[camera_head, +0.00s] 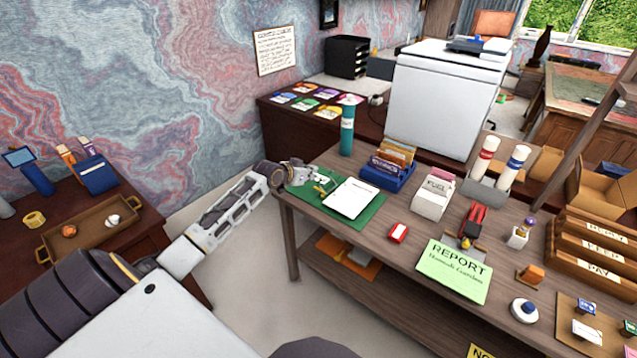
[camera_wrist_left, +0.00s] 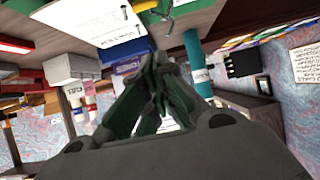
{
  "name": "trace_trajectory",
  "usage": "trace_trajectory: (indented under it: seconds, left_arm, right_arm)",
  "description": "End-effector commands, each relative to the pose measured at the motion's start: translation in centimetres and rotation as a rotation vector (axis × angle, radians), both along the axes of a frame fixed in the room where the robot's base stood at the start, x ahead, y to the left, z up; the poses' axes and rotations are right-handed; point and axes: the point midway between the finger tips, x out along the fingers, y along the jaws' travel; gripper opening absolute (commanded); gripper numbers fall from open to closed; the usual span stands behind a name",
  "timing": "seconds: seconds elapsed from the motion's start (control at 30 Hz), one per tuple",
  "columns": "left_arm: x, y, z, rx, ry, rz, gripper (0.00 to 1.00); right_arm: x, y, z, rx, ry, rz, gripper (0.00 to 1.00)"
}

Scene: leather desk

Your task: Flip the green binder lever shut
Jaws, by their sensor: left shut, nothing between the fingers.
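The green binder (camera_head: 372,213) lies open and flat near the left end of the wooden desk, with a white sheet (camera_head: 351,198) on it. In the left wrist view the white sheet (camera_wrist_left: 80,25) shows at the top. Small metal and yellow parts (camera_head: 320,190) sit at the binder's left side; I cannot tell the lever's position. My left gripper (camera_head: 322,177) is shut and empty, close to the binder's far left corner and partly covering it. Its fingers (camera_wrist_left: 152,85) come together in the left wrist view. I cannot tell whether they touch the binder. My right gripper is out of view.
A teal cylinder (camera_head: 347,132) and a blue organizer (camera_head: 388,177) stand behind the binder. A red-and-white box (camera_head: 398,233) and a green report sheet (camera_head: 455,270) lie to the right. A side table with a wooden tray (camera_head: 92,250) stands at left, with open floor between.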

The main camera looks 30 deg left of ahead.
Motion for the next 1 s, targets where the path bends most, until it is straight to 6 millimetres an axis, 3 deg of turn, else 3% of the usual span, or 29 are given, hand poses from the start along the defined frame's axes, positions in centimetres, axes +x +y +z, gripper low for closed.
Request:
trace_trajectory:
  seconds: [1.0]
  left_arm:
    - [6.6,-0.6,-3.9,0.0,0.001,0.0,0.0]
  right_arm:
    - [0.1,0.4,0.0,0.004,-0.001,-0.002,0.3]
